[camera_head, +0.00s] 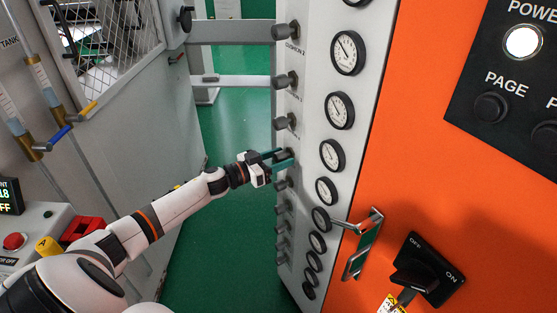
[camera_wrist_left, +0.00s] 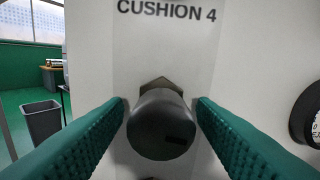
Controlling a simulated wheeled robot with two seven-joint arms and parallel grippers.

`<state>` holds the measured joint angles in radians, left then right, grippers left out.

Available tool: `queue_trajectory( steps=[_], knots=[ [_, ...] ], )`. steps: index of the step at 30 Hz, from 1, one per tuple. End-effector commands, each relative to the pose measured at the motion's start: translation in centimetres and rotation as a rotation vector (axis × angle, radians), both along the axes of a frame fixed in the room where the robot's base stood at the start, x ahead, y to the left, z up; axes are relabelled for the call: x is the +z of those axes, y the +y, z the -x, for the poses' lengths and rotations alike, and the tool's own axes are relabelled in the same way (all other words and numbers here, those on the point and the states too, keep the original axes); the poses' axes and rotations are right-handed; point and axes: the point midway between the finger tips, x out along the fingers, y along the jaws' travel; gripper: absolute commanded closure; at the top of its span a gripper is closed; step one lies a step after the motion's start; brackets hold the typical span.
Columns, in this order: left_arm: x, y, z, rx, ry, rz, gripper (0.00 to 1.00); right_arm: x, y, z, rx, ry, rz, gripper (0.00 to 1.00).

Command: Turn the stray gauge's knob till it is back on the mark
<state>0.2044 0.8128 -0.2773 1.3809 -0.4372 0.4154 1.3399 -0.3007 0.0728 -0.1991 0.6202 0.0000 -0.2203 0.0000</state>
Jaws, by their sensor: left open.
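A column of round black-rimmed gauges runs down the white panel, with a dark knob to the left of each in the head view. In the left wrist view that dark knob (camera_wrist_left: 160,125) sits under the label CUSHION 4, between the green fingers of my left gripper (camera_wrist_left: 162,108). The fingers are open, one on each side, with a small gap visible on both sides. Part of a gauge (camera_wrist_left: 308,115) shows at the right edge. Needle positions against marks are too small to read.
More knobs stand above (camera_head: 284,122) and below the gripper. An orange cabinet face (camera_head: 430,150) with a metal handle (camera_head: 364,240) and a black OFF/ON switch (camera_head: 422,270) is on the right. A grey mesh-fronted cabinet (camera_head: 120,130) is on the left. Green floor shows between.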

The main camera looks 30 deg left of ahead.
Motion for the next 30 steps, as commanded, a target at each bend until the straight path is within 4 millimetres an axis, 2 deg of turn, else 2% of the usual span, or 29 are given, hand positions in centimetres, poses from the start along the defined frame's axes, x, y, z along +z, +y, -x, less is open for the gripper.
queue_trajectory(
  steps=[3, 11, 20, 30],
  knots=[
    [0.0, 0.0, 0.02, 0.0, 0.0, 0.001, 0.5, 0.02, -0.02, -0.05, 0.0, -0.001, 0.0, 0.64],
    [-0.01, 0.0, 0.03, 0.0, 0.0, 0.001, 0.93, 0.02, -0.33, -0.08, 0.003, -0.002, 0.004, 0.64],
    [-0.02, 0.02, 0.04, 0.0, -0.015, -0.032, 0.93, 0.02, -0.68, -0.09, 0.004, -0.002, 0.008, 0.64],
    [-0.04, 0.09, 0.01, 0.0, -0.109, -0.227, 0.93, -0.1, -0.67, -0.09, 0.004, -0.002, 0.008, 0.64]
  ],
)
